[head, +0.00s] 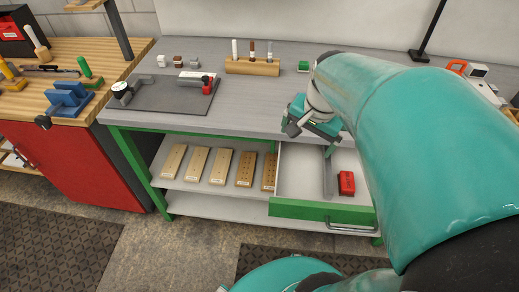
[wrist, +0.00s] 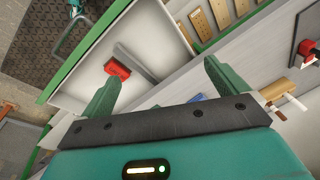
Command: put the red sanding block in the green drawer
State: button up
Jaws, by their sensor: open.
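The red sanding block (head: 346,183) lies inside the open green drawer (head: 300,208), right of a grey divider (head: 327,178) in the head view. It also shows in the wrist view (wrist: 117,68), on the drawer floor near the divider. The drawer has a green front with a metal handle and a pale interior. My gripper (head: 311,138) is above the rear of the drawer, near the bench's front edge. In the wrist view my gripper (wrist: 161,72) has its green fingers wide apart, with nothing held between them. The block is apart from the fingers.
Several wooden boards (head: 197,163) lie on the shelf left of the drawer. On the grey bench (head: 250,100) are a dark mat with tools (head: 165,95), a wooden holder (head: 252,66) with upright handled tools and a small green block (head: 303,66). A red cabinet (head: 75,160) stands left.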

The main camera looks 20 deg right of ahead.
jog(key=s+a+r+n+t, duration=0.1)
jog(key=s+a+r+n, duration=0.1)
jog(key=a+n, duration=0.3)
jog(key=s+a+r+n+t, duration=0.2)
jog(key=a+n, duration=0.4)
jog(key=a, duration=0.3)
jog(key=shift+s+r, duration=0.55)
jog(key=shift+s, duration=0.35)
jog(key=shift+a, duration=0.1)
